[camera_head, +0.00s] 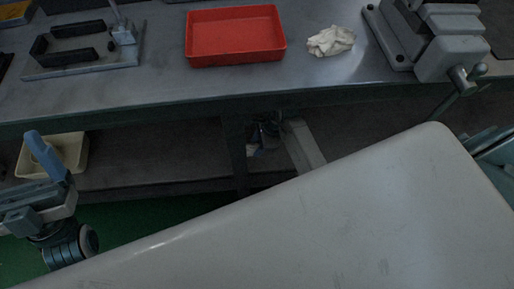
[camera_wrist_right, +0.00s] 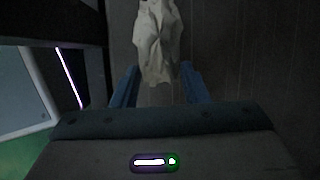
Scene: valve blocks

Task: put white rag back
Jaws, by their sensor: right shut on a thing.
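In the right wrist view a crumpled white rag (camera_wrist_right: 160,42) is between the two blue fingers of my right gripper (camera_wrist_right: 158,82), which is shut on it. In the head view my right gripper (camera_head: 257,147) is below the bench top, above the lower shelf, small and dark. A small pale bit of the rag (camera_head: 252,151) shows by its blue fingertip. Another crumpled white rag (camera_head: 331,40) lies on the bench top, right of the red tray. My left gripper (camera_head: 50,160) is at the left edge with blue finger parts showing; its opening is unclear.
On the bench (camera_head: 150,87) stand a red tray (camera_head: 236,58), a grey vise (camera_head: 440,45) and a fixture plate (camera_head: 85,65). A cream bin (camera_head: 75,150) sits on the lower shelf (camera_head: 160,165) at the left. A large pale surface fills the front.

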